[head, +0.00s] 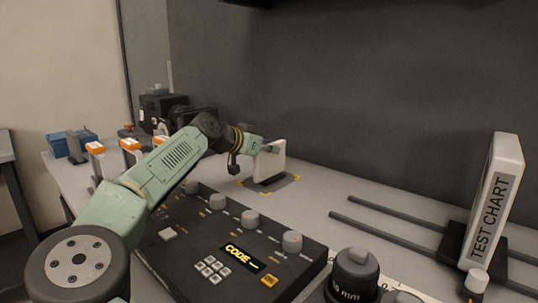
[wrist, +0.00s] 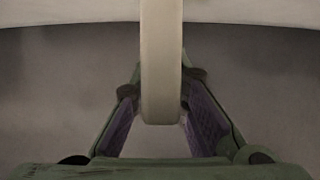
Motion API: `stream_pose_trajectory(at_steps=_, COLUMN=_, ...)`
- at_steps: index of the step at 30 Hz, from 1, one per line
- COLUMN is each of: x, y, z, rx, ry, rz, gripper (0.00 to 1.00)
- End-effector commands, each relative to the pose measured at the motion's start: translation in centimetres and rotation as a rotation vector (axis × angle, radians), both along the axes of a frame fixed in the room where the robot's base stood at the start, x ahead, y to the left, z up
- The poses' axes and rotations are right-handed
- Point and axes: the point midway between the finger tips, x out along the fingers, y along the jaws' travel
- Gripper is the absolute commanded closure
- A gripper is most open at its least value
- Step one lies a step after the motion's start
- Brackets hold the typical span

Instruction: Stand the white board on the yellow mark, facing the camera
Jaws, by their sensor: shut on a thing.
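The white board (head: 272,164) is upright in the head view, at the end of my arm. My gripper (head: 262,148) reaches it from the left and is shut on it. In the wrist view, my gripper's two padded fingers (wrist: 160,118) lie either side of a pale upright bar of the board (wrist: 161,60). The yellow mark (head: 297,178) shows as yellow corner pieces on the table around a dark patch under the board. The board is over this marked area; I cannot tell whether its lower edge touches the table. Which way its face points is unclear.
A black control box (head: 225,240) with knobs stands in front of the mark. Dark rails (head: 400,233) and an upright test chart (head: 494,205) are at the right. Dark equipment (head: 165,110), orange-topped items (head: 131,145) and a blue box (head: 72,143) are at the left.

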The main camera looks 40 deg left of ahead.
Motion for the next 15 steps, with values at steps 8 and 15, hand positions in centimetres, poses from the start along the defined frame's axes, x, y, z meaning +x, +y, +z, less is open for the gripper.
stream_pose_trajectory(at_steps=8, x=0.0, y=0.01, z=-0.19, rx=0.0, ry=0.001, rz=0.0, gripper=0.83)
stream_pose_trajectory(at_steps=15, x=0.0, y=0.02, z=-0.19, rx=0.0, ry=0.001, rz=0.0, gripper=0.67)
